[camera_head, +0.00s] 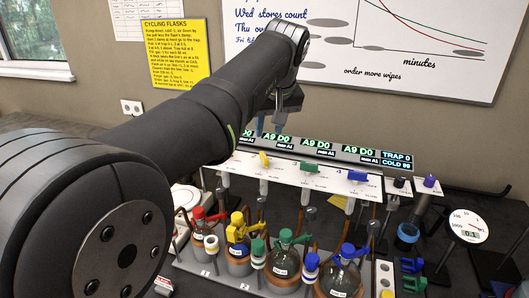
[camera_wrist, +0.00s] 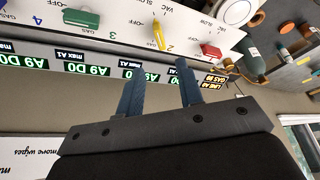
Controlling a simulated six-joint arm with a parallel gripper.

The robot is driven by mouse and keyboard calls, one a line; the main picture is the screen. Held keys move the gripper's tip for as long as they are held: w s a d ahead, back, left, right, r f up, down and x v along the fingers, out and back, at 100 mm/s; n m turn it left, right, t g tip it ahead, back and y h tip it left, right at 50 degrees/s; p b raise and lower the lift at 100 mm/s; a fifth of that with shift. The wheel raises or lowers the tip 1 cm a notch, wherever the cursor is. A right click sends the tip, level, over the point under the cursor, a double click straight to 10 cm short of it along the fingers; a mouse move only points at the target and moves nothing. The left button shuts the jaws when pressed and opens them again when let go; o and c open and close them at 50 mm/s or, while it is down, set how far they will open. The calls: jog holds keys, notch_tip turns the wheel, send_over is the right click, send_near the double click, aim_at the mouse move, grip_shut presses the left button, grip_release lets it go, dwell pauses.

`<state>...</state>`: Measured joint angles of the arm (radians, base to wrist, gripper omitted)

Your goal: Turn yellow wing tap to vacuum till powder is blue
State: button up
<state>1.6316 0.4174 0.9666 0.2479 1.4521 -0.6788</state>
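The yellow wing tap (camera_head: 264,160) sits on the white manifold panel, left of the green tap. In the wrist view the yellow tap (camera_wrist: 158,36) lies just beyond my fingertips, its wing pointing roughly along the fingers, between OFF and GAS markings. My gripper (camera_wrist: 160,72) is open and empty, its two blue fingers apart and not around the tap. In the head view my gripper (camera_head: 269,124) hangs above the panel, behind the yellow tap. The flask with yellow fittings (camera_head: 238,255) stands in the front rack. I cannot tell its powder's colour.
A green tap (camera_head: 310,168) and blue tap (camera_head: 357,177) are to the right; a red tap (camera_wrist: 211,51) shows in the wrist view. A display strip (camera_head: 300,144) reading A9 D0 runs behind. Flasks with red, green and blue fittings fill the rack. A round gauge (camera_head: 467,226) stands right.

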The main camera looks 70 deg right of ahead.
aim_at(264, 155)
jog(key=x, duration=1)
jog(key=shift+w, duration=0.1)
grip_shut()
